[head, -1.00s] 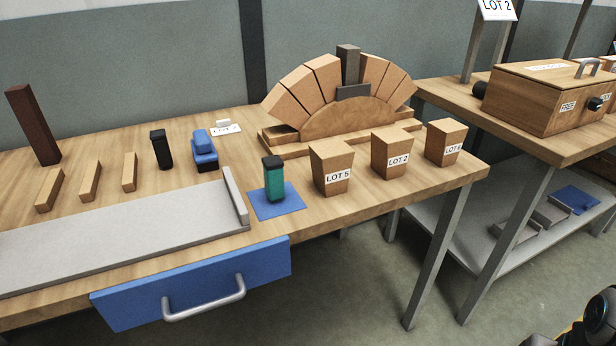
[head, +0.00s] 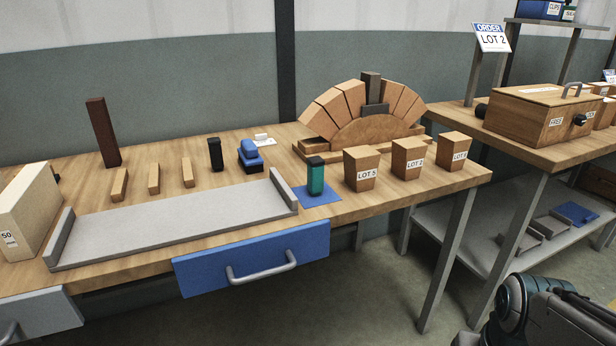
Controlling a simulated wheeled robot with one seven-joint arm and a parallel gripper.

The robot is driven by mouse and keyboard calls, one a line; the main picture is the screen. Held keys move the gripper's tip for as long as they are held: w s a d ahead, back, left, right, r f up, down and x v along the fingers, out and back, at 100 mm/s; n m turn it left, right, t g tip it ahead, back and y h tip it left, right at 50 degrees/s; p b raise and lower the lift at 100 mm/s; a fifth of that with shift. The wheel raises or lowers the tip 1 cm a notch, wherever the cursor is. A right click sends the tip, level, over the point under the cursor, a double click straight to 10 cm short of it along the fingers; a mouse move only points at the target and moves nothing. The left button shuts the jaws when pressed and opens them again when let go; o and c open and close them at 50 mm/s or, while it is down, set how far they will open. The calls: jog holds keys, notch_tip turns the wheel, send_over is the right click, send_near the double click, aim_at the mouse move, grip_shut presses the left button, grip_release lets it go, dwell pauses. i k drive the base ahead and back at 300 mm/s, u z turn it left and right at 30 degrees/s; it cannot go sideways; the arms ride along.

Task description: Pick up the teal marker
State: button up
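The teal marker (head: 316,178) stands upright on a small blue mat (head: 318,201) near the front edge of the wooden workbench. It has a teal body and a dark cap. It stands just right of the grey tray's end wall and left of the wooden block labelled LOT 5. Part of my arm shows at the lower right of the head view, well to the right of the marker and below the bench top. My gripper's fingers cannot be seen.
Wooden blocks labelled LOT 5 (head: 361,170) and LOT 2 (head: 408,158) stand right of the marker. A brick arch (head: 375,132) is behind. A grey tray (head: 170,222) lies left, above a blue drawer (head: 255,258). A black upright marker (head: 215,154) stands farther back. Floor in front is open.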

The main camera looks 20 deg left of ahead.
aim_at(316, 167)
jog(key=u, duration=1.35)
